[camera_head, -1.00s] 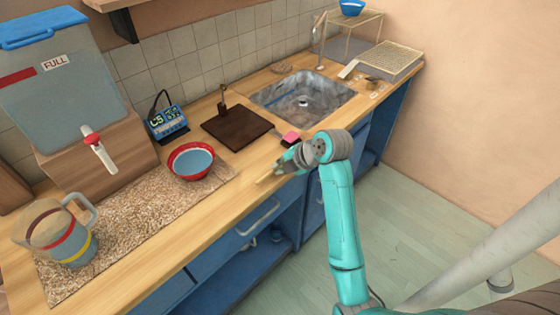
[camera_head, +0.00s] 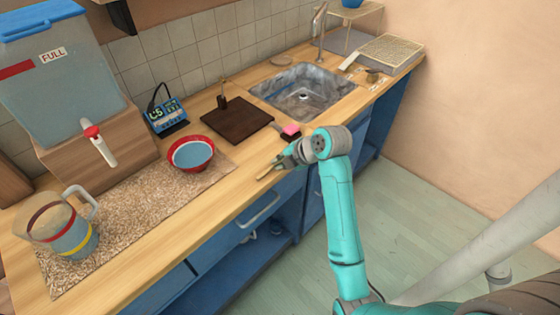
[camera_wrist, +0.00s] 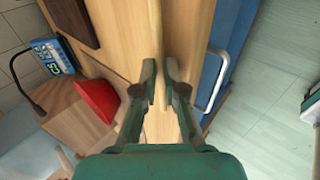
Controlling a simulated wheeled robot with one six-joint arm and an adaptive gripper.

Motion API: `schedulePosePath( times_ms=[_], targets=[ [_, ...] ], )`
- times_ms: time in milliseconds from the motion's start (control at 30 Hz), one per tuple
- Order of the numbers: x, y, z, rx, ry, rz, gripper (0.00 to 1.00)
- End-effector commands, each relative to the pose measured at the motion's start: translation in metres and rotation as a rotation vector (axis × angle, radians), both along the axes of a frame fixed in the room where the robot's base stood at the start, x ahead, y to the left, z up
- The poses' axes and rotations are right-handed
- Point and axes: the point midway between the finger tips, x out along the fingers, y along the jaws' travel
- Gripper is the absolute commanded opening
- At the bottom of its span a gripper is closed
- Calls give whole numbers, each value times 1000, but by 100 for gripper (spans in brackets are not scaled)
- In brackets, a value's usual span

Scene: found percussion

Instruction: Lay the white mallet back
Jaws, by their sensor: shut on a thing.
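My gripper (camera_head: 268,171) is low over the front edge of the wooden counter (camera_head: 215,210), right of the red-rimmed bowl. In the wrist view its two fingers (camera_wrist: 160,86) are closed on a thin tan stick (camera_wrist: 155,35), the handle of the white mallet as far as I can tell. The stick runs away from the fingers to the top of the picture. No white mallet head shows clearly in either view. I cannot tell whether the stick touches the counter.
A red-rimmed bowl (camera_head: 191,154) and a striped jug (camera_head: 62,228) stand on a speckled mat (camera_head: 135,225). A dark board (camera_head: 236,124), a pink sponge-like thing (camera_head: 291,130) and a sink (camera_head: 303,91) lie beyond.

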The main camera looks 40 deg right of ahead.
Motion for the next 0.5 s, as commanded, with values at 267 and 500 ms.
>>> schedulePosePath(
  times_ms=[267, 500],
  targets=[
    [0, 0, -2, 3, 3, 0, 14],
    [0, 0, -2, 2, 4, 0, 39]
  ],
)
